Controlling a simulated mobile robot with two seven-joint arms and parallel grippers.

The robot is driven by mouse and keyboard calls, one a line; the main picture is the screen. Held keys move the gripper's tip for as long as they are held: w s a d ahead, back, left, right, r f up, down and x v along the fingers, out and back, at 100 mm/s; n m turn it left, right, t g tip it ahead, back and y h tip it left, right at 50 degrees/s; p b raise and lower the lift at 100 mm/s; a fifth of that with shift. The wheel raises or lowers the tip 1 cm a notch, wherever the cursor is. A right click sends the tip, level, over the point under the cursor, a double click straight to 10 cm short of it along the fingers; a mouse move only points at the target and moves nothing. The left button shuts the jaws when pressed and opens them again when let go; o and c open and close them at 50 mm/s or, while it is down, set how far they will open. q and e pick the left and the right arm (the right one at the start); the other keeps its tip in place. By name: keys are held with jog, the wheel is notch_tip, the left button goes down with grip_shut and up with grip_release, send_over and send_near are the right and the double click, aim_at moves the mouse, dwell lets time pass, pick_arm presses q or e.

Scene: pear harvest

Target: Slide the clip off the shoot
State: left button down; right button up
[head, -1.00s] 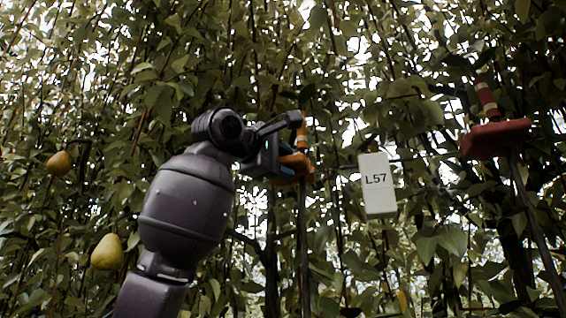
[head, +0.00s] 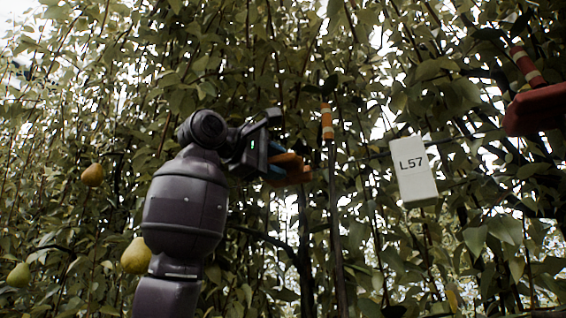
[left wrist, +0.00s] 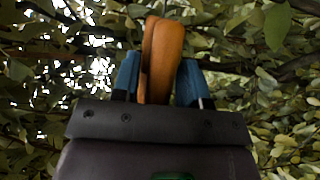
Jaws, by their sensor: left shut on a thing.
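The orange clip (head: 292,170) is held in my left gripper (head: 277,160), which is shut on it. In the left wrist view the clip (left wrist: 161,60) stands between the two blue fingertips (left wrist: 160,82). In the head view the shoot (head: 335,215), with an orange and white band (head: 327,122) near its top, stands just right of the clip. A small gap shows between clip and shoot, and the shoot does not pass through the clip. My right gripper is not in view.
A white tag marked L57 (head: 413,172) hangs right of the shoot. A red clip (head: 537,110) sits below a striped band (head: 527,66) at the far right. Pears (head: 136,255) hang at the left. Dense leaves and thin stems fill the background.

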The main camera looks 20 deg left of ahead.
pick_arm(q)
jog(key=shift+a, duration=0.1)
jog(key=c, duration=1)
grip_release()
jog(key=shift+o, duration=0.2)
jog(key=shift+a, duration=0.25)
jog(key=shift+s+d, duration=0.1)
jog(key=shift+s, duration=0.35)
jog(key=b+v, duration=0.2)
jog(key=v, duration=0.8)
jog(key=shift+a+b, duration=0.25)
jog(key=shift+b, duration=0.05)
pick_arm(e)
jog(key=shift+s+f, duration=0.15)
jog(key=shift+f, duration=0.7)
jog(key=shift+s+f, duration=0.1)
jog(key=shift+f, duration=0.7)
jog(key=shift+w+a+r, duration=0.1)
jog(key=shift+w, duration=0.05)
